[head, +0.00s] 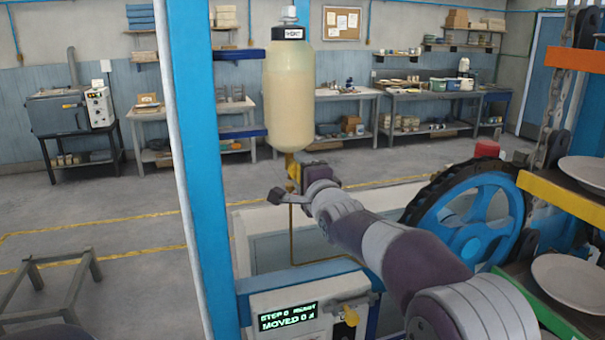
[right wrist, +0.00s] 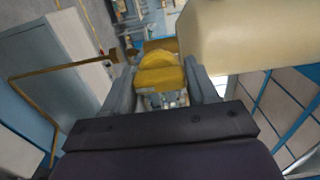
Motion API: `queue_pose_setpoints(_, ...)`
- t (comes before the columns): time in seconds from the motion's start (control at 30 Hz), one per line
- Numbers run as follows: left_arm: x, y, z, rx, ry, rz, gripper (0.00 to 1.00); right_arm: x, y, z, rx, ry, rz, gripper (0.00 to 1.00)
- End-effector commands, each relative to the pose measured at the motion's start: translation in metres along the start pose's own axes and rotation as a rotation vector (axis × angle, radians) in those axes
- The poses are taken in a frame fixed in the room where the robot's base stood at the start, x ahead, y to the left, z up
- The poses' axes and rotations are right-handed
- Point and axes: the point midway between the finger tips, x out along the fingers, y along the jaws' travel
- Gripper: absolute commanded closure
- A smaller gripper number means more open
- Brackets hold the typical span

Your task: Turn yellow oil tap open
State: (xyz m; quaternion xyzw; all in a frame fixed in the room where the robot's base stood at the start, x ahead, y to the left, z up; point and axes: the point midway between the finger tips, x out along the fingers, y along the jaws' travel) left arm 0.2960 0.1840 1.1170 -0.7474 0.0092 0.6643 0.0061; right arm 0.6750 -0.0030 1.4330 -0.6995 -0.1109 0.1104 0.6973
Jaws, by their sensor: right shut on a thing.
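The yellow oil tap (head: 291,166) sits right under the large cream oil bottle (head: 290,95) on the blue post. My right gripper (head: 297,179) is at the tap, its arm coming in from the lower right. In the right wrist view the yellow tap handle (right wrist: 162,74) lies between the two grey fingers of the right gripper (right wrist: 163,88), which is shut on it. The bottle's cream side (right wrist: 245,35) fills the upper right there. The gripper partly hides the tap in the head view. My left gripper is not in view.
A thin brown pipe (head: 291,235) runs down below the tap. A control box with a display (head: 288,316) and a yellow knob (head: 351,316) stands below. A blue wheel with a chain (head: 470,225) and shelves with white plates (head: 572,280) stand at right. Open floor lies at left.

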Motion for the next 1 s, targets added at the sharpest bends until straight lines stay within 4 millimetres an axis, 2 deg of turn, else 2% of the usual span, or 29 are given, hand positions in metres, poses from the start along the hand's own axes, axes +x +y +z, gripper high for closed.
queue_pose_setpoints(0.5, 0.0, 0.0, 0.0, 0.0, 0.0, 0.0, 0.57, 0.0, 0.002, 0.0, 0.02, 0.001, 0.004, 0.72)
queue_pose_setpoints(0.53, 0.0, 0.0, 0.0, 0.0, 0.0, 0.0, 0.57, 0.0, 0.002, 0.0, 0.02, 0.001, 0.004, 0.36)
queue_pose_setpoints(0.57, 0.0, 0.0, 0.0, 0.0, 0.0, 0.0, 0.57, 0.0, 0.002, 0.0, 0.02, 0.001, 0.004, 0.26)
queue_pose_setpoints(0.6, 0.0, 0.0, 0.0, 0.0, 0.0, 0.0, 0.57, 0.0, 0.002, 0.0, 0.019, 0.001, 0.004, 0.21)
queue_pose_setpoints(0.87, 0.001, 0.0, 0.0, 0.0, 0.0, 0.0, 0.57, -0.001, 0.001, 0.0, 0.018, 0.0, 0.002, 0.21)
queue_pose_setpoints(1.0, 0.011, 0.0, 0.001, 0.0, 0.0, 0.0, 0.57, -0.012, 0.004, 0.0, 0.018, 0.0, 0.0, 0.21)
